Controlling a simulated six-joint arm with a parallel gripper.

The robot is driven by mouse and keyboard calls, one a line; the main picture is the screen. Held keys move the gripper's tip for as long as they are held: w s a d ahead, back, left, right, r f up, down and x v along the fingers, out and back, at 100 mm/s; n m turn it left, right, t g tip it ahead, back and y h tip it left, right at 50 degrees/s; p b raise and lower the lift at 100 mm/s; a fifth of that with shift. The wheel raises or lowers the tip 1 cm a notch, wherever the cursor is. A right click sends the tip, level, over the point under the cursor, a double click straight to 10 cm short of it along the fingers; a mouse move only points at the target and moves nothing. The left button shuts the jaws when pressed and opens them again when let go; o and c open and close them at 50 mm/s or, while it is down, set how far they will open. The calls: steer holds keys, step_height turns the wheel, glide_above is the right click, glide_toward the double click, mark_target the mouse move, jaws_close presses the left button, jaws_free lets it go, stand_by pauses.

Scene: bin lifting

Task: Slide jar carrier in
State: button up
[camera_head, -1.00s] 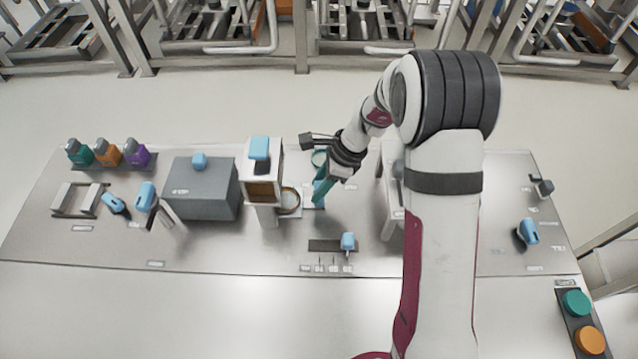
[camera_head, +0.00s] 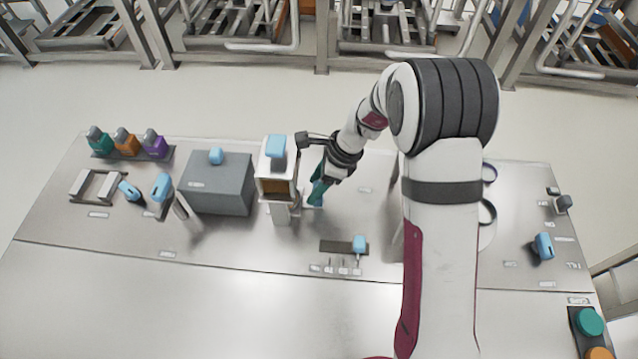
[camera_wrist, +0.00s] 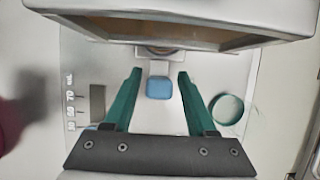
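The jar carrier shows by its blue handle (camera_wrist: 160,88) in the wrist view, in front of a grey plate that runs under the white dispenser-like housing (camera_wrist: 190,12). My gripper (camera_wrist: 159,75) has two green fingers, one on each side of the handle, with a visible gap on both sides. It is open, and it also shows in the head view (camera_head: 318,190) beside the housing.
A green ring (camera_wrist: 227,112) lies right of the fingers in the wrist view. A grey box (camera_head: 215,185) stands left of the housing. A dark strip with a blue-handled piece (camera_head: 359,244) lies in front.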

steer(key=shift+o, duration=0.6)
steer(key=shift+d, duration=0.1)
steer(key=v, duration=1.5)
steer(key=shift+r, duration=0.4)
steer(key=s+d+n+h, duration=0.1)
steer(key=s+n, duration=0.5)
steer(key=s, duration=0.8)
steer(key=s+d+r+n+h, duration=0.1)
steer(key=s+d+n, duration=0.3)
steer(key=s, duration=0.9)
steer(key=shift+s+d+n+h, duration=0.15)
steer(key=shift+s+n+h, duration=0.25)
steer(key=shift+n, duration=0.8)
